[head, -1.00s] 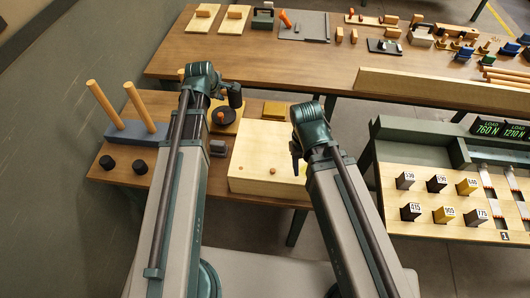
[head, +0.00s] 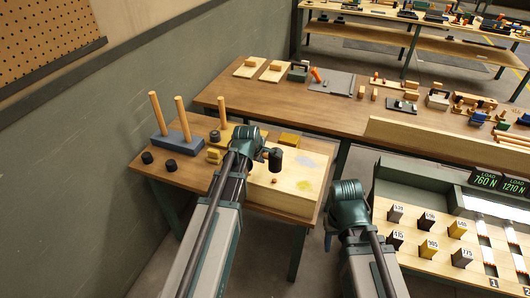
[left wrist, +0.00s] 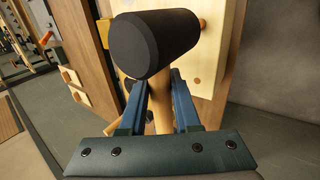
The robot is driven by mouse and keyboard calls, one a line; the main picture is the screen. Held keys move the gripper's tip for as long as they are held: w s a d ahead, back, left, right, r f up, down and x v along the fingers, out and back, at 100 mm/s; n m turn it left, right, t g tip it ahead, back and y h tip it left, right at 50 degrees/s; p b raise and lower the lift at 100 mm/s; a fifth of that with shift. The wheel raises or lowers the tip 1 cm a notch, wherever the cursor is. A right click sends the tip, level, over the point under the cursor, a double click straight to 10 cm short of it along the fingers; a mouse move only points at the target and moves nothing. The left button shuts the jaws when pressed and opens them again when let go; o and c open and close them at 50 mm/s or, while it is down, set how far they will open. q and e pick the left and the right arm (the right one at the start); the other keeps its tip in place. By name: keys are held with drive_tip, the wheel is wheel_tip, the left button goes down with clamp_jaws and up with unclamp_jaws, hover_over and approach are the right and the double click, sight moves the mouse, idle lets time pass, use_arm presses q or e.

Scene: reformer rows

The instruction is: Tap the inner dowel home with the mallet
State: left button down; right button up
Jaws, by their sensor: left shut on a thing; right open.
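My left gripper (head: 262,153) is shut on the wooden handle (left wrist: 160,115) of the mallet, whose black cylindrical head (head: 274,160) hangs over the pale wooden box. In the left wrist view, the mallet head (left wrist: 155,42) stands beyond the blue fingers. A small brown dowel (head: 274,181) shows on the pale box (head: 262,198), just below the mallet head in the picture. A dowel end also shows right of the head in the left wrist view (left wrist: 204,22); contact cannot be told. My right gripper (head: 329,238) is open, right of the box, its fingers mostly hidden.
The box top has grey and yellow patches. A blue-grey block (head: 178,142) with two upright rods stands at the left, with black knobs (head: 170,165) before it. A tray of numbered blocks (head: 420,245) is at the right. A long bench (head: 300,105) runs behind.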

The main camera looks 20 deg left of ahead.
use_arm(q)
wheel_tip(320, 180, up, 3)
drive_tip(key=shift+w+r+p, duration=0.1)
drive_tip(key=shift+p, duration=0.95)
drive_tip(key=shift+r, duration=0.1)
drive_tip(key=shift+f+b, duration=2.4)
drive_tip(key=shift+f, duration=0.1)
use_arm(e)
drive_tip(key=shift+f, duration=0.8)
use_arm(q)
wheel_tip(320, 180, down, 4)
drive_tip(key=b, duration=0.4)
drive_tip(key=shift+f, duration=0.15)
use_arm(e)
wheel_tip(320, 180, down, 4)
drive_tip(key=shift+w+f, duration=0.1)
drive_tip(key=shift+f, duration=0.05)
use_arm(q)
wheel_tip(320, 180, up, 4)
drive_tip(key=p, duration=0.3)
drive_tip(key=shift+p, duration=0.4)
use_arm(e)
wheel_tip(320, 180, up, 4)
drive_tip(key=shift+r, duration=0.1)
use_arm(q)
drive_tip(key=shift+f, duration=0.15)
use_arm(e)
drive_tip(key=shift+f, duration=0.25)
